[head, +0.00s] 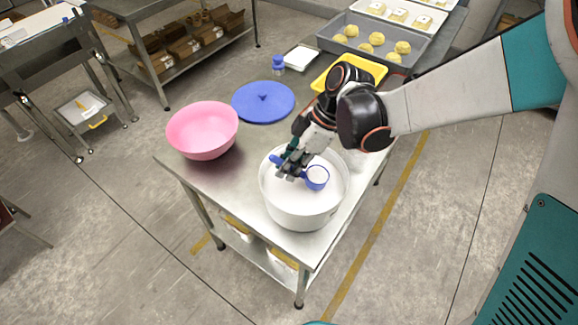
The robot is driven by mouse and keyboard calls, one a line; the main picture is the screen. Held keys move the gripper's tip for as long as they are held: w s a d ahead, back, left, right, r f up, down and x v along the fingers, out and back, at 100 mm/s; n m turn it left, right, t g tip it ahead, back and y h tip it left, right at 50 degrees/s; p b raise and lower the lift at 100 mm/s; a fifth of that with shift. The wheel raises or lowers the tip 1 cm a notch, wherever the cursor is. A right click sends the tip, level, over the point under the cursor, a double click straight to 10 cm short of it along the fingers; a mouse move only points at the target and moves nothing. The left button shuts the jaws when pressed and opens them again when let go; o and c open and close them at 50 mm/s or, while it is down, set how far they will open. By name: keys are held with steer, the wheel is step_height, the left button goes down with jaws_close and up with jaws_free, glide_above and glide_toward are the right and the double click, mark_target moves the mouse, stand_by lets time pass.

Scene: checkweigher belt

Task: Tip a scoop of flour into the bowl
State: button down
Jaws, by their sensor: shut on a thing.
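My gripper (290,170) is shut on the handle of a blue scoop (317,184) above a large white tub (299,213) near the table's front corner. The scoop's cup shows a white filling or white inside; I cannot tell which. The tub's inside looks white, and its contents are hard to tell apart from its wall. A pink bowl (203,131) stands to the left of the tub, upright, and no flour is visible in it. My gripper and arm hide the tub's far right rim.
A round blue lid (263,101) lies behind the bowl and tub. A blue-capped bottle (278,64), a small scale-like white slab (301,57), a yellow tray (349,72) and a grey tray of dough pieces (373,40) sit farther back. Bare steel tabletop lies between bowl and tub.

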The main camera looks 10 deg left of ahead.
steer(key=shift+r+p, duration=2)
steer(key=shift+r, duration=1.1)
steer(key=shift+w, duration=0.1)
